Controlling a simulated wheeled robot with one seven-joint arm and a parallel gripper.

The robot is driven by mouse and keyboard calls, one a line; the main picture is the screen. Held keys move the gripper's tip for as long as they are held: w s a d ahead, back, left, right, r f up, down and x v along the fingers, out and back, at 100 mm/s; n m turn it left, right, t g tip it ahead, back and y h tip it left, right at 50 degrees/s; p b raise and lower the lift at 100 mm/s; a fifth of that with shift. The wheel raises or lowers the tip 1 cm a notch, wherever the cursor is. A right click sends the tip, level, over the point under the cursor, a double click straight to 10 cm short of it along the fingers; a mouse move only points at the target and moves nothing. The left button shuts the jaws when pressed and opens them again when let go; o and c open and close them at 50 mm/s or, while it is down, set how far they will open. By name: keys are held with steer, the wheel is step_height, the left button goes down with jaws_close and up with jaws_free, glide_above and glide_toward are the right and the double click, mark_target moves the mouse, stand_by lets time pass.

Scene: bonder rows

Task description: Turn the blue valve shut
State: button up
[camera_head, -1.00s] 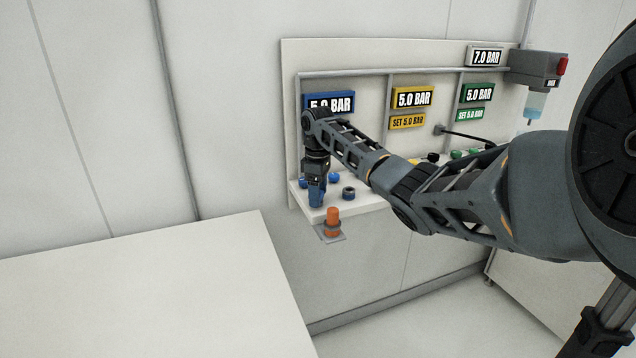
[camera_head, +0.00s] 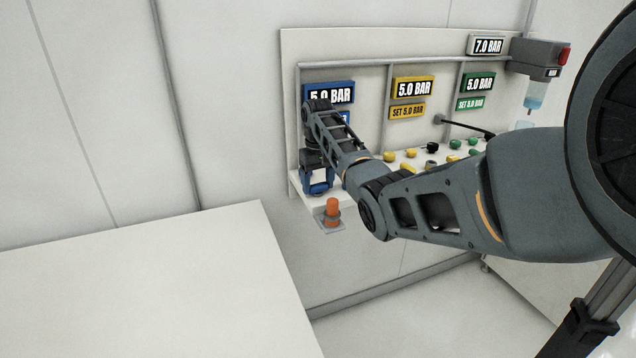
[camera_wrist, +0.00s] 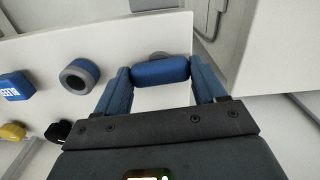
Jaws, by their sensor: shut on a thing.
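The blue valve's rounded blue handle (camera_wrist: 160,71) shows in the wrist view, lying crosswise between the two blue fingers of my gripper (camera_wrist: 161,82). Both fingers close on its ends. A grey round part shows just behind the handle. In the head view my gripper (camera_head: 318,186) points down at the left end of the white shelf, its fingers spread around the handle, which is hard to make out there. The blue display (camera_head: 329,93) above reads 5.0 BAR, partly covered by my arm.
A blue and grey round knob (camera_wrist: 80,76) and a blue labelled block (camera_wrist: 16,86) sit on the shelf beside my gripper. An orange cylinder (camera_head: 332,210) stands in a bracket at the shelf's front. Yellow, black and green knobs lie further right. A white table (camera_head: 150,290) fills the lower left.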

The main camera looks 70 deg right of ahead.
mark_target(318, 184)
steer(key=shift+r+m, duration=0.1)
steer(key=shift+m, duration=0.4)
steer(key=o, duration=1)
steer(key=shift+o, duration=0.2)
steer(key=shift+r+b, duration=0.55)
steer(key=shift+r, duration=3.3)
